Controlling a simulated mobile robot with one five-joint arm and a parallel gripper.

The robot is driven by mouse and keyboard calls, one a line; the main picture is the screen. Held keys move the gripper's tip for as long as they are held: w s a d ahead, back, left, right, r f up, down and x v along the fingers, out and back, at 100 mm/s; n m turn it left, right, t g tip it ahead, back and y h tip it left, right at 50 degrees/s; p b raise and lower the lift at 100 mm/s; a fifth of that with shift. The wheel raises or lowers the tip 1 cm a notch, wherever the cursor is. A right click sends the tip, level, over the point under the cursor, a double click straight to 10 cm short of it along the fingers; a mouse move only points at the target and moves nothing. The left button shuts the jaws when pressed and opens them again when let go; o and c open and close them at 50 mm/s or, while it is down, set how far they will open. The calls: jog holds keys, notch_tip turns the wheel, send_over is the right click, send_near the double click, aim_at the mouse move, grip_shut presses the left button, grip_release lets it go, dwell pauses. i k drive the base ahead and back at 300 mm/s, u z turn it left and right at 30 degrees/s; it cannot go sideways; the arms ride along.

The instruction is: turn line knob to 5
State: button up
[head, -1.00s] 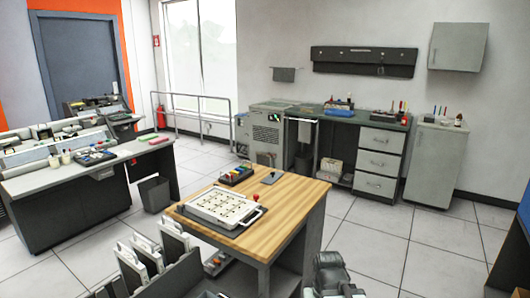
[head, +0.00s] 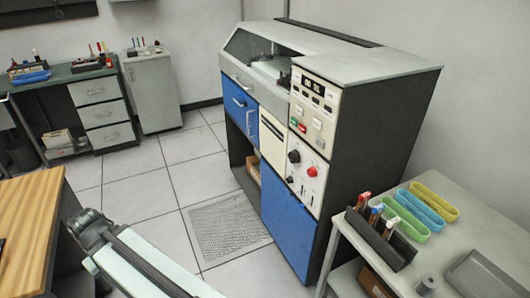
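A tall machine with blue doors and a cream control panel (head: 311,110) stands right of centre in the head view. A black knob (head: 293,156) and a red knob (head: 312,172) sit on its lower panel, with small switches or knobs below them. The labels are too small to read, so I cannot tell which one is the line knob or where it points. Part of my arm shows at the lower left, well apart from the machine. My gripper does not show clearly in this view.
A side table (head: 455,190) with colored trays and a dark tool holder (head: 380,238) stands right of the machine. A wooden table (head: 30,215) is at the left. Tiled floor (head: 150,185) with a perforated floor tile (head: 228,228) lies open before the machine.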

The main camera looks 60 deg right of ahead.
aim_at(294, 157)
jog(key=z, duration=1.85)
jog(key=k, duration=0.35)
jog(key=z, duration=0.3)
jog(key=i, duration=0.45)
jog(key=u, duration=1.6)
jog(key=i, duration=0.4)
jog(key=u, duration=0.6)
